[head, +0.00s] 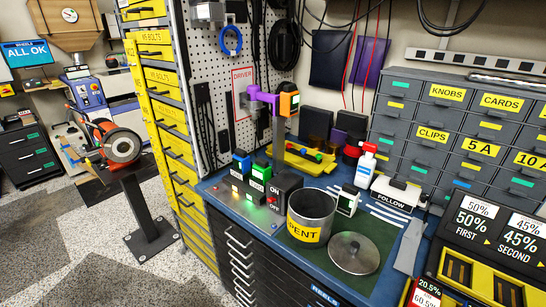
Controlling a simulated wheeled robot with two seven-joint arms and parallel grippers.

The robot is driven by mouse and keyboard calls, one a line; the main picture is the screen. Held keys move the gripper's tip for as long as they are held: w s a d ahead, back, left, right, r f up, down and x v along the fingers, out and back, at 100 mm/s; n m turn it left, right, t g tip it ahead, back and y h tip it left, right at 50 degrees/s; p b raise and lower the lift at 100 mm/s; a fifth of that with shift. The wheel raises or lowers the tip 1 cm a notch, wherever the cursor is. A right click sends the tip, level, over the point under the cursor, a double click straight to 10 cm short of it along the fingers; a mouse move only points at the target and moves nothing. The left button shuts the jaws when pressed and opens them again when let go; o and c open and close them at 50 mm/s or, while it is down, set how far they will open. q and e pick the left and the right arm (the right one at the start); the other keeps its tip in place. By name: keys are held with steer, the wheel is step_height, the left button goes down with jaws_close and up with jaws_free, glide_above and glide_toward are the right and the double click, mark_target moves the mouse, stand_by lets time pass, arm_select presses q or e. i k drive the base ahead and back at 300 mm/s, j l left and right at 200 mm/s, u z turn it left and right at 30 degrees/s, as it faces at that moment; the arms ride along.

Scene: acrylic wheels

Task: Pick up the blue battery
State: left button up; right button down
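A small dark block with a blue top (241,158), which looks like the blue battery, stands upright at the left front of the blue workbench (300,257). It sits in or on a dark unit with lit indicators; I cannot tell how deep it sits. A similar block with a green top (261,167) stands just to its right. Neither of my grippers shows in the head view, and nothing is seen holding the blue-topped block.
A dark ON/OFF box (285,190) and a grey SPENT bin (311,214) stand to the right, with the round lid (354,252) beside the bin. A purple-and-orange driver (288,103) is on a post behind. Yellow drawers (160,85) stand at left.

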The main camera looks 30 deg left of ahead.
mark_target(241, 163)
steer(key=u, duration=1.2)
